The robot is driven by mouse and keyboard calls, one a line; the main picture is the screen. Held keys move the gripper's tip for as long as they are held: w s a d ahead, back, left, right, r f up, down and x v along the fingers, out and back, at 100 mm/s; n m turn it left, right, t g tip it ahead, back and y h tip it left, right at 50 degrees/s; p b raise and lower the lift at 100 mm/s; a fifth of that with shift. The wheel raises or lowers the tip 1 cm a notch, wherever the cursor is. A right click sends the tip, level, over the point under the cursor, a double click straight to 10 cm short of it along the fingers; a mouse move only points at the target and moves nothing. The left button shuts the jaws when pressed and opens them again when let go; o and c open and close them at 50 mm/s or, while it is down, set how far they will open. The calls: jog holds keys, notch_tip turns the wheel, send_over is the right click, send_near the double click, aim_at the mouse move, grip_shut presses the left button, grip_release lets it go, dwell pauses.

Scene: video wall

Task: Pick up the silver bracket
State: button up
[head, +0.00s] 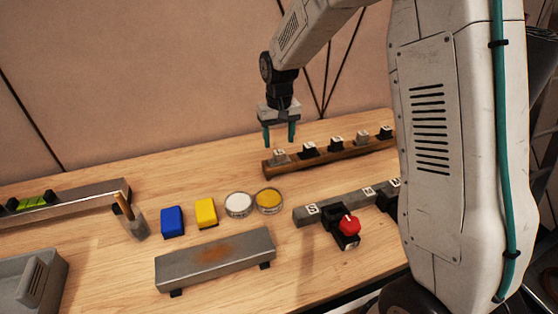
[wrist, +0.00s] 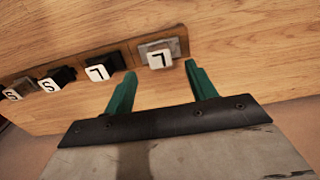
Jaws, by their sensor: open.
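A silver bracket (head: 280,157) with a white letter tag sits at the left end of a wooden rail. In the wrist view the silver bracket (wrist: 153,46) is at the right, its tag reading as an upturned L, just beyond and between the fingertips. My gripper (head: 279,138) is open and empty, pointing down just above this bracket. In the wrist view its green fingers (wrist: 160,70) are apart, with nothing between them. Another greyish bracket (head: 362,138) stands farther right on the rail.
Black tagged brackets (head: 309,148) stand beside the silver one on the wooden rail (head: 325,160). In front are a grey lettered rail with a red knob (head: 349,225), two round tins (head: 239,204), yellow and blue blocks (head: 172,221), and a metal bar (head: 215,258).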

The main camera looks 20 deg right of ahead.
aim_at(279, 151)
jog(key=f, duration=0.5)
jog(key=shift+s+f, duration=0.2)
jog(key=shift+f, duration=0.1)
grip_shut()
jog(key=shift+r, duration=5.05)
